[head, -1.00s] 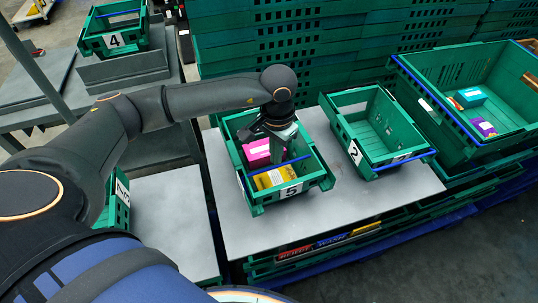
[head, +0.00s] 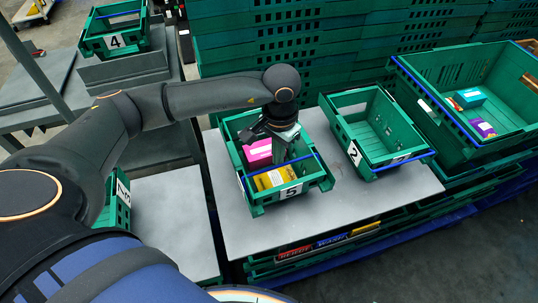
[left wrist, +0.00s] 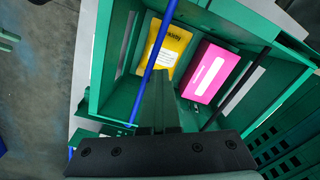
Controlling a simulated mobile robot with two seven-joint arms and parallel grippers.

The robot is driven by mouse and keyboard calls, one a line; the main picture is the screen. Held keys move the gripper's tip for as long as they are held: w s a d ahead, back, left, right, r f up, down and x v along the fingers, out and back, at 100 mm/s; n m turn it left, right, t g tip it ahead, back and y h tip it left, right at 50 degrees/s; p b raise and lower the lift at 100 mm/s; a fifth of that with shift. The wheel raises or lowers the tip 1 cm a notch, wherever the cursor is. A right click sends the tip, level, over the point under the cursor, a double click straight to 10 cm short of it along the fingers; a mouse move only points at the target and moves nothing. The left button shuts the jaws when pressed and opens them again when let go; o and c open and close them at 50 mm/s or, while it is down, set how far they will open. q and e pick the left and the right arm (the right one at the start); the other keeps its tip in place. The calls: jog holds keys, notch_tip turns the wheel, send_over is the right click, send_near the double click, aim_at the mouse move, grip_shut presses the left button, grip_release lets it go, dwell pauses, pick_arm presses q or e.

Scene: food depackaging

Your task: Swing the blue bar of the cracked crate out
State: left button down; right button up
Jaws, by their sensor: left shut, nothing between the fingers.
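The green crate numbered 5 (head: 258,207) stands on the grey table and holds a pink box (head: 257,153) and a yellow packet (head: 274,178). Its blue bar (head: 306,157) spans the crate near the numbered end. The bar also crosses the crate in the left wrist view (left wrist: 154,52), passing over the edge of the yellow packet. My left gripper (head: 283,155) is shut and empty, pointing down over the crate close to the bar. In the left wrist view its fingers (left wrist: 160,90) are beside the bar; I cannot tell whether they touch it. No crack is clear to me.
An empty crate numbered 2 (head: 352,153) with a blue bar stands to the right. Beyond it a larger crate (head: 425,73) holds small boxes. Tall crate stacks (head: 290,45) rise behind. The table's front (head: 340,205) is clear.

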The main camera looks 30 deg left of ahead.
pick_arm(q)
jog(key=shift+s+d+r, duration=0.1)
jog(key=shift+s+d, duration=0.05)
jog(key=shift+s, duration=0.05)
jog(key=shift+s+d+r, duration=0.2)
jog(key=shift+d+r, duration=0.1)
jog(key=shift+s+d, duration=0.1)
dwell(0.6)
jog(key=shift+s+d+r, duration=0.2)
jog(key=shift+d+r, duration=0.1)
jog(key=shift+r, duration=0.05)
